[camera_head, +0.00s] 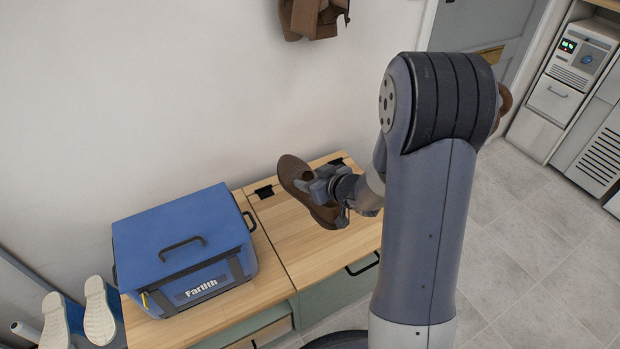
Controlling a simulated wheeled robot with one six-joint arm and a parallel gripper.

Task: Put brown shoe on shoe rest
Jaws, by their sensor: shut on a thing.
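A brown shoe (291,170) hangs tilted above the wooden bench top, in front of the wall. My gripper (320,190) is shut on the shoe and covers part of its side. At the lower left, a blue stand (74,314) carries two pale, sole-shaped pieces (99,312), cut off by the picture's lower edge. This looks like the shoe rest. The shoe is well to the right of it and higher in the picture. Whether the shoe touches the bench cannot be told for sure.
A wooden bench (298,243) with drawers runs along the wall. A blue lidded box (180,245) marked Farlith stands on it, between the shoe and the stand. A brown garment (305,18) hangs on the wall. Tiled floor (545,240) lies open at right.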

